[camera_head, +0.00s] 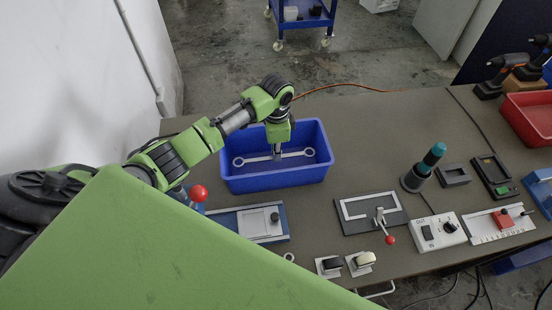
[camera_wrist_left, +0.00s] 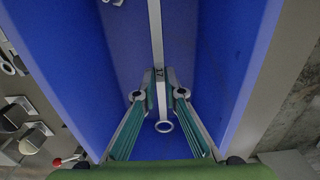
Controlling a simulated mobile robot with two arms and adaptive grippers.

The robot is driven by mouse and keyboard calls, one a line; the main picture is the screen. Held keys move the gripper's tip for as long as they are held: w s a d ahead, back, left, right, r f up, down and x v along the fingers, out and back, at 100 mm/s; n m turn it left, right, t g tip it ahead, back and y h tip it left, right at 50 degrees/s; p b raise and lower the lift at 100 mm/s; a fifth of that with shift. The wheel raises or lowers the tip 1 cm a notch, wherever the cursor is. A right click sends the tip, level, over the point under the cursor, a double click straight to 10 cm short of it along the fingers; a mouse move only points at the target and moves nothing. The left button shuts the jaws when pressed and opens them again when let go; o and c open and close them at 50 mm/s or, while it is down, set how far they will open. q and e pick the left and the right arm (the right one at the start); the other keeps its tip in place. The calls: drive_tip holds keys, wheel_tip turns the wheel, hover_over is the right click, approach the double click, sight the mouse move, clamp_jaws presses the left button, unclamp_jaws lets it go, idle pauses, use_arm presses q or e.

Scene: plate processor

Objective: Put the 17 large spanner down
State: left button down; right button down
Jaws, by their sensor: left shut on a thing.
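The 17 large spanner is a long grey bar with ring ends. In the head view the spanner (camera_head: 250,160) lies lengthwise inside the blue bin (camera_head: 276,184), with its two rings towards the bin's left and right ends. My left gripper (camera_head: 277,154) reaches down into the bin and is shut on the spanner near its middle. In the left wrist view the spanner (camera_wrist_left: 157,40) runs between the fingertips of my left gripper (camera_wrist_left: 160,92), with "17" on its shaft and one ring below. Whether it touches the bin floor is hard to tell. My right gripper is not in view.
The bin stands on a grey-brown table (camera_head: 330,120). In front are a blue-edged plate fixture (camera_head: 250,222) with a red ball knob (camera_head: 198,193), a lever fixture (camera_head: 370,212) and a switch box (camera_head: 436,232). A red bin (camera_head: 528,118) is at the far right. Table behind the blue bin is clear.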

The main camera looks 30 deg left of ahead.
sight(276, 166)
use_arm(q)
drive_tip(key=shift+f, duration=2.1)
drive_tip(key=shift+f, duration=0.1)
drive_tip(key=c, duration=2.1)
unclamp_jaws()
wheel_tip(276, 166, up, 12)
drive_tip(key=shift+b, duration=0.45)
